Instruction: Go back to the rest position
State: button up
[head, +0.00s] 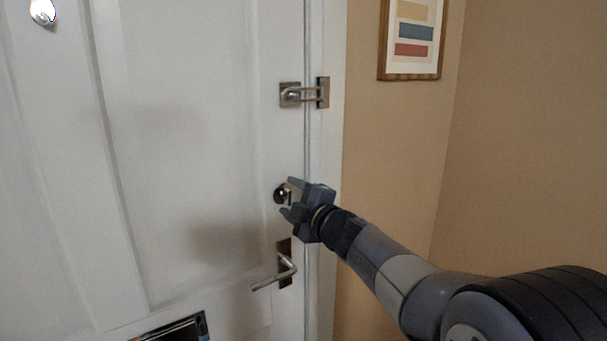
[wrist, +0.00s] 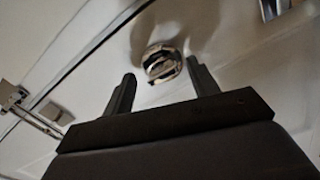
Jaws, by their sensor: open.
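My gripper (head: 287,198) is open in front of the white door (head: 190,120), near its right edge. In the head view its fingers point at a round lock knob (head: 281,194), which they partly overlap. In the wrist view the knob (wrist: 161,63) lies just beyond and between the two open fingertips (wrist: 160,82). I see nothing held between the fingers. I cannot tell whether a finger touches the knob. My arm reaches in from the lower right.
A metal swing-bar latch (head: 303,94) spans door and frame above the gripper; it also shows in the wrist view (wrist: 36,112). A lever handle (head: 275,275) is below. A mail slot (head: 178,329) is at the bottom. A framed picture (head: 412,38) hangs on the tan wall (head: 395,160).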

jog(key=m+p, duration=0.2)
jog(key=m, duration=0.1)
jog(key=m+p, duration=0.1)
jog(key=m, duration=0.1)
jog(key=shift+w+a+r, duration=0.2)
jog(key=shift+w+a, duration=0.1)
jog(key=shift+a, duration=0.05)
jog(key=shift+m+p, duration=1)
jog(key=m+p, duration=0.3)
jog(key=shift+m, duration=0.3)
jog(key=m+p, duration=0.2)
jog(key=p, duration=0.1)
jog(key=shift+s+d+f+m, duration=0.15)
jog(key=shift+s+d+m, duration=0.05)
jog(key=shift+d+m, duration=0.1)
jog(key=shift+s+d+f+b, duration=0.15)
jog(key=shift+s+b, duration=0.1)
jog(key=shift+b, duration=0.05)
jog(key=shift+s+d, duration=0.35)
jog(key=shift+s, duration=0.15)
